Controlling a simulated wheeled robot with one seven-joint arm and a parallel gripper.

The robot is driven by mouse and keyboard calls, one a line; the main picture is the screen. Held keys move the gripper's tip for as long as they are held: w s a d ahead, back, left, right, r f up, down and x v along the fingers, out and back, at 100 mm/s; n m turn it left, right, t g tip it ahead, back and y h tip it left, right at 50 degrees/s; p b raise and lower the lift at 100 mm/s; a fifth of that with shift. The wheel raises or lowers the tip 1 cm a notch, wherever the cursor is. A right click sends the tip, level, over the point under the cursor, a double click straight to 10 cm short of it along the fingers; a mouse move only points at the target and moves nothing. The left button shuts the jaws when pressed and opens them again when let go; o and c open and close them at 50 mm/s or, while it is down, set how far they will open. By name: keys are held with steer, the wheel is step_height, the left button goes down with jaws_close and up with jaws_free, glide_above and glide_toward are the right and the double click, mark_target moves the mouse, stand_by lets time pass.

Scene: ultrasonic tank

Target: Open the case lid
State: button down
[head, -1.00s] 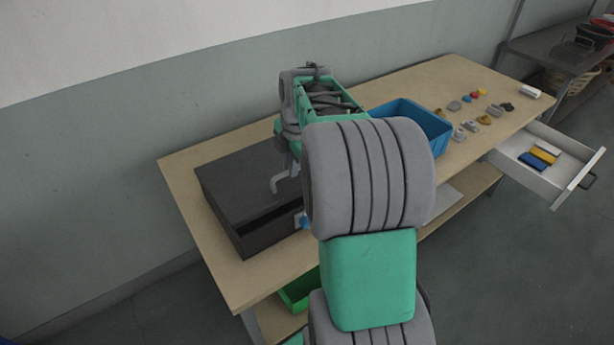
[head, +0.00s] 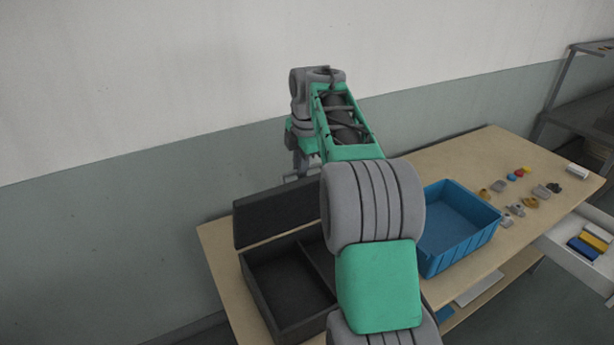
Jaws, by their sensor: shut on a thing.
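The dark grey case (head: 262,318) sits at the left end of the wooden bench, and its inside shows, with a divider. Its lid (head: 275,215) stands raised at the back of the case, tilted up near the wall. My gripper (head: 290,178) is at the upper edge of the lid and is shut on it. The exact grip is small and partly hidden behind the lid and my arm. My arm also covers the right part of the case and lid.
A blue bin (head: 458,228) stands right of the case. Several small parts (head: 520,195) lie on the bench (head: 440,165) beyond it. An open drawer (head: 570,255) juts out at the right. The grey wall is close behind the bench.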

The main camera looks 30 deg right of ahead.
steer(key=w+p, duration=0.2)
steer(key=w, duration=0.4)
steer(key=shift+w+a, duration=0.15)
steer(key=shift+w, duration=0.25)
steer(key=c, duration=1.6)
jaws_free()
steer(key=shift+w, duration=0.1)
steer(key=shift+o, duration=0.7)
steer(key=shift+r, duration=0.1)
